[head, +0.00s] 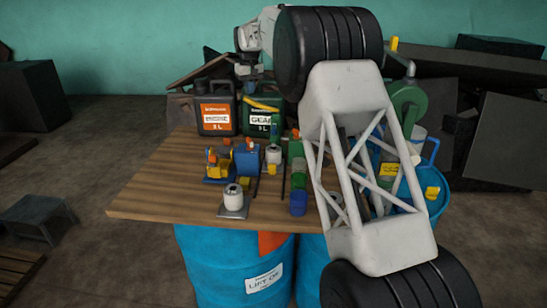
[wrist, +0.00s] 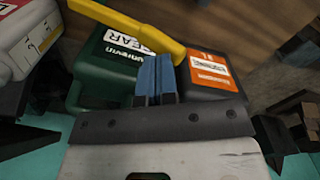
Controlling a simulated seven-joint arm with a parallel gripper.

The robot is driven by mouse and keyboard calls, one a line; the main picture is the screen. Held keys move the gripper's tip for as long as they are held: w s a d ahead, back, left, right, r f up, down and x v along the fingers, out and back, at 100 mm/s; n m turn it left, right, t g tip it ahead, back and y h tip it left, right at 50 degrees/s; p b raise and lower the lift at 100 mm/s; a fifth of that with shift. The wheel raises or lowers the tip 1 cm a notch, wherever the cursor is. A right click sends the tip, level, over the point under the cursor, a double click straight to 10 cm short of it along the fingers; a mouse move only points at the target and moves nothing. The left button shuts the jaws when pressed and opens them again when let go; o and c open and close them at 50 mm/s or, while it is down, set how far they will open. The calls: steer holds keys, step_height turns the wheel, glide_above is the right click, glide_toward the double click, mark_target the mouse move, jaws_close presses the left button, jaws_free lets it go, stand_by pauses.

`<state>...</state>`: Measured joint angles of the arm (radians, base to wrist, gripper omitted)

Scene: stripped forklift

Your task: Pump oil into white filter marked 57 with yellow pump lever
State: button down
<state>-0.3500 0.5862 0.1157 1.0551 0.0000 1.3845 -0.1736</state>
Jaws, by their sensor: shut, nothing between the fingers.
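A yellow lever (head: 262,103) crosses in front of the green gear-oil jug (head: 262,124) at the back of the table. In the wrist view the yellow lever (wrist: 130,27) lies just beyond my fingers. A white filter (head: 233,196) stands upright on a metal plate near the table's front; another white canister (head: 273,155) stands farther back. I cannot read a 57 on either. My gripper (head: 248,72) is above and behind the jugs in the head view, its fingertips hard to make out. In the wrist view its blue fingers (wrist: 156,80) are shut and empty, apart from the lever.
An orange-labelled jug (head: 216,116) stands left of the green one. A yellow-and-blue device (head: 219,164), a blue box (head: 247,159) and a blue cup (head: 298,203) crowd the wooden table (head: 150,195). Its left side is clear. My arm hides the right side.

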mark_target(251, 104)
steer(key=shift+f, duration=0.1)
steer(key=shift+f, duration=4.1)
steer(key=shift+r, duration=4.2)
steer(key=shift+f, duration=0.15)
